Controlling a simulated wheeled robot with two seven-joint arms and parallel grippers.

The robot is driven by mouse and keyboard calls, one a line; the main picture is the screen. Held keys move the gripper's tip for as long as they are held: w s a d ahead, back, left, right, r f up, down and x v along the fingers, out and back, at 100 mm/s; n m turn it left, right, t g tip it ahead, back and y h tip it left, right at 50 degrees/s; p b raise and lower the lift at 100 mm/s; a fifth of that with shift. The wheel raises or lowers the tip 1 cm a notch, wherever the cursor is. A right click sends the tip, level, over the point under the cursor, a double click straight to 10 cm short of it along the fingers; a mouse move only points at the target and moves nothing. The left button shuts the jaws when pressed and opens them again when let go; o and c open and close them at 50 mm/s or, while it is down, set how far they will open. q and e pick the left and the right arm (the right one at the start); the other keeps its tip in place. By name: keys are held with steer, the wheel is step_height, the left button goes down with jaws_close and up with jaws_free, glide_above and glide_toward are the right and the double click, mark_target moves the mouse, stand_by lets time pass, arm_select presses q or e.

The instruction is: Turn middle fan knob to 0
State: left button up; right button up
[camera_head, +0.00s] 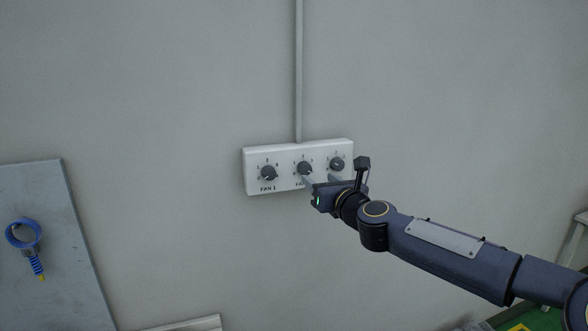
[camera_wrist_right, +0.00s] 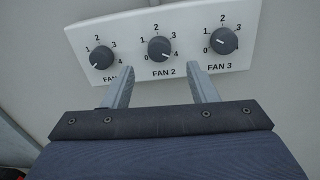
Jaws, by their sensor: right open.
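The middle knob, labelled FAN 2, is a dark round dial (camera_head: 304,168) on a white wall panel (camera_head: 251,160). In the right wrist view the middle knob (camera_wrist_right: 161,50) has its light pointer mark toward the lower right, near 4. My right gripper (camera_head: 320,181) is in front of the panel, just below the middle knob. In the right wrist view its two fingers (camera_wrist_right: 163,85) are apart, one to the lower left and one to the lower right of the knob, with nothing between them. The fingers partly cover the panel's lower edge. My left gripper is not in view.
The FAN 1 knob (camera_wrist_right: 101,58) is left of the middle one and the FAN 3 knob (camera_wrist_right: 224,41) is right of it, both close. A grey conduit (camera_head: 298,70) runs up the wall. A grey board (camera_head: 50,240) with a blue ring-shaped tool (camera_head: 24,234) is at left.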

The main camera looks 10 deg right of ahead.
mark_target(306, 170)
steer(key=p+x, duration=0.2)
steer(key=x, duration=0.3)
steer(key=shift+w+a+r+p, duration=0.1)
steer(key=shift+w+a+p, duration=0.1)
steer(key=shift+p, duration=0.1)
steer(key=shift+w, duration=0.4)
steer(key=shift+c, duration=0.3)
steer(key=c, duration=0.9)
